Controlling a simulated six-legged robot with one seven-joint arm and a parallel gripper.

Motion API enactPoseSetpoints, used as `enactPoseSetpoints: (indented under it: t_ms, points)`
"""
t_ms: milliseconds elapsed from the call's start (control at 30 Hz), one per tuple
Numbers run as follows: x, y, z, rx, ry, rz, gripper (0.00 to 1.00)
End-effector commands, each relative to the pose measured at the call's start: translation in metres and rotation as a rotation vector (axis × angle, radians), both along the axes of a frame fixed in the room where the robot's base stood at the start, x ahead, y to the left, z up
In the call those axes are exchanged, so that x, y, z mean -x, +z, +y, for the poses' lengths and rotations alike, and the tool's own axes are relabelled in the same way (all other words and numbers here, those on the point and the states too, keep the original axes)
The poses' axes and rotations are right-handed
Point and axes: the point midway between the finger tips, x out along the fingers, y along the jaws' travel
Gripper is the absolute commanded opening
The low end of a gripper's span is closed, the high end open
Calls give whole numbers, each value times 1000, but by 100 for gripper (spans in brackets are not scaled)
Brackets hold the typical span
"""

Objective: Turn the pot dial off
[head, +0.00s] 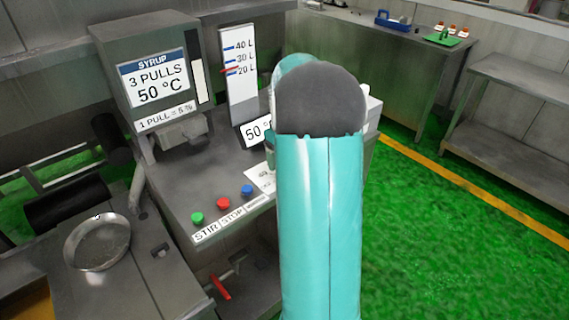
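I cannot make out a pot dial in the head view. My own teal arm with its dark grey rounded joint fills the middle of the picture and covers part of the machine and whatever lies behind it. My gripper does not show. A grey metal machine (178,188) stands left of my arm. A small display reading 50 (255,131) on it is partly covered by my arm. A green button (197,218), a red button (223,203) and a blue button (247,190) sit along its front edge, above labels including STIR and STOP.
A syrup unit (157,84) reading 50 °C and a level gauge (238,75) stand on the machine. A round metal pan (97,243) is at lower left. A red-handled valve (221,288) is below the buttons. Green floor at right is open, before steel tables (515,75).

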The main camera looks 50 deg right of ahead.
Motion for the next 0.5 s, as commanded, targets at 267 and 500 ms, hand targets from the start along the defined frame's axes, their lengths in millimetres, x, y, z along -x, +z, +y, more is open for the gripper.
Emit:
enactPoseSetpoints:
  t_ms: [267, 500]
  points:
    - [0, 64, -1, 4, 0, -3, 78]
    - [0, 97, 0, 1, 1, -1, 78]
